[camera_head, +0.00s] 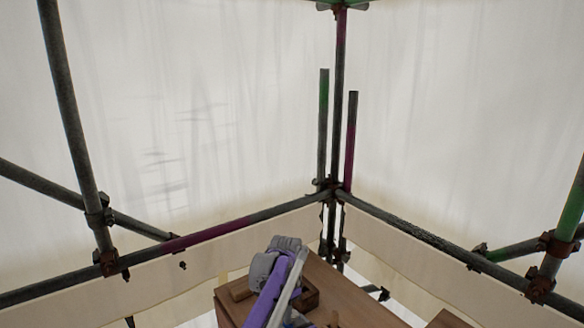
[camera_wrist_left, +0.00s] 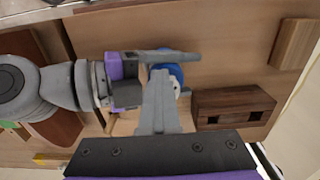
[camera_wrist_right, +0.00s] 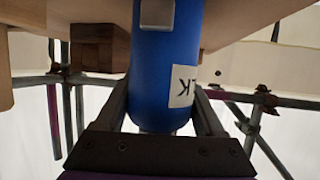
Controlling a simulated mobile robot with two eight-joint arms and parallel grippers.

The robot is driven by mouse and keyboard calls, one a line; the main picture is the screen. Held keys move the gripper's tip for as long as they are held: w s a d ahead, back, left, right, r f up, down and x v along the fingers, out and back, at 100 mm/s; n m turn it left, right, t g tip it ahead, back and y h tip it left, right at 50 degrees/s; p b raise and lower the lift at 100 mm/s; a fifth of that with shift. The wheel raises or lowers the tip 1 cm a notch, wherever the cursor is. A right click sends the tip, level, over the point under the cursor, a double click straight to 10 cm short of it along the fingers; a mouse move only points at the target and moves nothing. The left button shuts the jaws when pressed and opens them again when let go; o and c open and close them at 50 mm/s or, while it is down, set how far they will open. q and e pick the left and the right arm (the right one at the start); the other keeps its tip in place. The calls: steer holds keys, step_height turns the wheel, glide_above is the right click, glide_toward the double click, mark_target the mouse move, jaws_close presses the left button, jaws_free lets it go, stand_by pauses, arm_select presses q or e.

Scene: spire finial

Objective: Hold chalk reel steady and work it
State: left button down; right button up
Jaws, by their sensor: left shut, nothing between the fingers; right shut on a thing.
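The chalk reel (camera_wrist_right: 165,70) is a blue rounded body with a white label, filling the middle of the right wrist view. My right gripper (camera_wrist_right: 163,100) is shut on it, one finger on each side. In the left wrist view the blue reel (camera_wrist_left: 172,72) is partly hidden behind both grippers; a small pale round part shows at its edge. My left gripper (camera_wrist_left: 158,85) is shut and empty, its fingertips close beside the reel; I cannot tell if they touch. In the head view my left gripper (camera_head: 284,285) is over the bench and the reel is hidden.
A wooden bench (camera_head: 348,302) lies below. A dark wooden block with slots (camera_wrist_left: 234,107) and a lighter wood piece (camera_wrist_left: 295,43) sit on it. Scaffold tubes (camera_head: 425,235) and boards enclose the corner, with white sheeting (camera_head: 200,120) behind.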

arm_select(q)
steer(key=shift+w+a, duration=0.3)
steer(key=shift+w, duration=0.15)
arm_select(e)
steer(key=shift+a, duration=0.1)
arm_select(q)
step_height(320, 180, up, 6)
steer(key=shift+s+a, duration=0.2)
steer(key=shift+a, duration=0.2)
stand_by(0.4)
